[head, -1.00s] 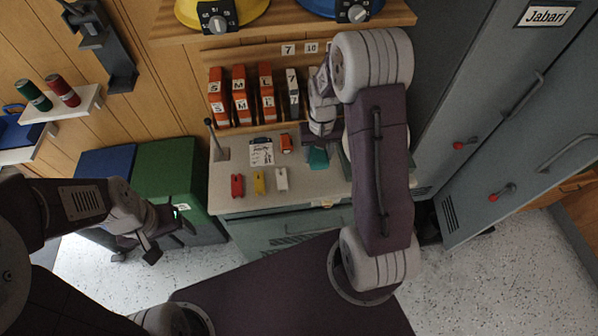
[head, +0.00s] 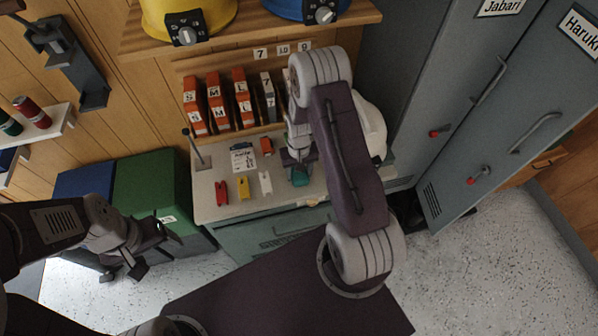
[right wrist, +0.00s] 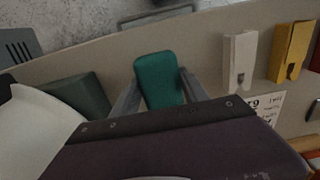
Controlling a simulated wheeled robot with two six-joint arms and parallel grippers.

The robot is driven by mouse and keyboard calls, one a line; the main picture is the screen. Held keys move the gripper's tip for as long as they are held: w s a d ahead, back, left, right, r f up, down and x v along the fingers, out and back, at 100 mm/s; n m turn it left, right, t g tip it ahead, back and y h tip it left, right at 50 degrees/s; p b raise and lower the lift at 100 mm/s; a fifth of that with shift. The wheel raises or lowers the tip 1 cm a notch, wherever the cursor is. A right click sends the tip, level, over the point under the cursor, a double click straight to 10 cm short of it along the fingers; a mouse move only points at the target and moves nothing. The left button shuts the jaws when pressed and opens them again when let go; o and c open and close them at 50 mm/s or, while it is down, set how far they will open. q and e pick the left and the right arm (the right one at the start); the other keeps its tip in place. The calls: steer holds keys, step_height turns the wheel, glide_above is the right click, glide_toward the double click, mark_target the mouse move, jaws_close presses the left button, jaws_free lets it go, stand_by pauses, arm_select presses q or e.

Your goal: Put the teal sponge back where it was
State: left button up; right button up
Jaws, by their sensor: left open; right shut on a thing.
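The teal sponge (head: 299,177) is at the bench top, to the right of the white clip. My right gripper (head: 297,165) is shut on it. In the right wrist view the sponge (right wrist: 160,78) sits upright between the two grey fingers, over or on the bench; I cannot tell whether it touches the surface. My left gripper (head: 138,258) is open and empty, low at the left, in front of the green box and away from the bench.
On the bench (head: 210,207) stand red (head: 221,192), yellow (head: 242,187) and white (head: 265,182) clips, a printed card (head: 243,157) and an orange item (head: 266,146). A dark green block (right wrist: 80,105) lies beside the sponge. A white rounded object (head: 372,128) is behind my right arm.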

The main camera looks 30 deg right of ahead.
steer(key=shift+f, duration=0.2)
steer(key=o, duration=1.3)
steer(key=shift+r, duration=0.1)
